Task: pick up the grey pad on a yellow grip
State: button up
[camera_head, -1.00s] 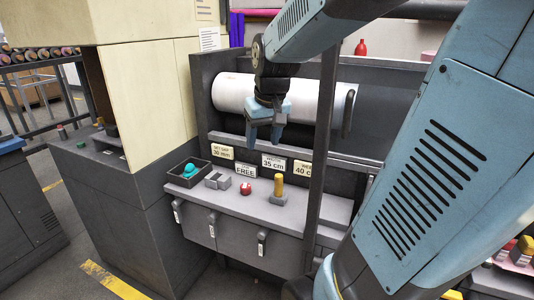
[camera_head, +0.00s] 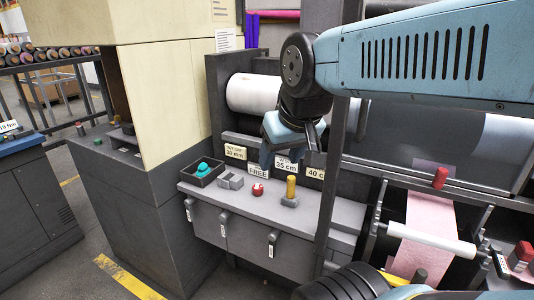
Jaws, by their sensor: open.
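The grey pad (camera_head: 289,202) lies flat on the grey ledge of the machine, with its yellow grip (camera_head: 291,186) standing upright on top. My gripper (camera_head: 291,161) is open and points down, with a blue finger at left and a darker one at right. In the picture its fingertips are just above the yellow grip; they do not appear to touch it. I cannot tell the depth between them.
Left of the pad on the ledge (camera_head: 328,223) are a red ball-like item (camera_head: 257,189), a grey block (camera_head: 230,181) and a black tray (camera_head: 189,177) with a teal item. A dark post (camera_head: 327,215) stands just right of the pad. A white roll (camera_head: 252,93) is behind.

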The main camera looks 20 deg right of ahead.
aim_at(289, 199)
jog(key=u, duration=0.35)
jog(key=k, duration=1.85)
jog(key=z, duration=0.8)
jog(key=i, duration=1)
